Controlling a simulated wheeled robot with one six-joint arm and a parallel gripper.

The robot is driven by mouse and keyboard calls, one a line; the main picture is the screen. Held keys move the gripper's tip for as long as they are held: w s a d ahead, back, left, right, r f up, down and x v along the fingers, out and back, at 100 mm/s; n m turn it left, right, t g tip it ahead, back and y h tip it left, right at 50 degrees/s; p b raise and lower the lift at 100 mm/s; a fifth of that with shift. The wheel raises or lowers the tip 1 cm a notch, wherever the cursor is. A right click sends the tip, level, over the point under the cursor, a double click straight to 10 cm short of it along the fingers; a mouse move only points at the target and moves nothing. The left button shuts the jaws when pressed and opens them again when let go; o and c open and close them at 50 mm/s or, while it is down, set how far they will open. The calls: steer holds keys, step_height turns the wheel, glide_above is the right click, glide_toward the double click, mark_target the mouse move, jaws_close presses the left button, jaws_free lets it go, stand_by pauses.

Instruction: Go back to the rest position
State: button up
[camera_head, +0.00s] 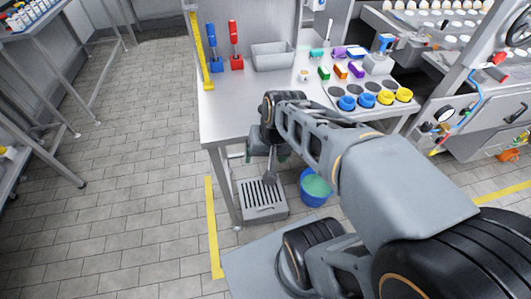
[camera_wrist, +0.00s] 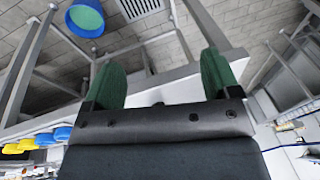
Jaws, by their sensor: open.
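My gripper (camera_head: 266,156) hangs at the front edge of the steel table (camera_head: 225,112) in the head view, at the end of my arm. In the wrist view its two green fingers (camera_wrist: 160,62) stand wide apart, with nothing between them. The gripper is open and empty. In the head view the wrist partly hides the fingers.
On the table are a grey bin (camera_head: 272,62), a red holder (camera_head: 236,62), blue cups (camera_head: 347,103), yellow cups (camera_head: 404,95) and small coloured blocks. A floor grate (camera_head: 262,198) and a blue bucket (camera_head: 313,190) lie below.

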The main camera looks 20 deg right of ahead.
steer(key=n, duration=0.1)
steer(key=n+h, duration=0.1)
steer(key=n, duration=0.1)
steer(key=shift+s+a+r+t, duration=0.2)
steer(key=shift+s+r+t, duration=0.1)
steer(key=shift+s+t, duration=0.1)
step_height(320, 180, up, 6)
steer(key=p, duration=0.5)
steer(key=shift+n, duration=0.3)
steer(key=shift+c, duration=0.3)
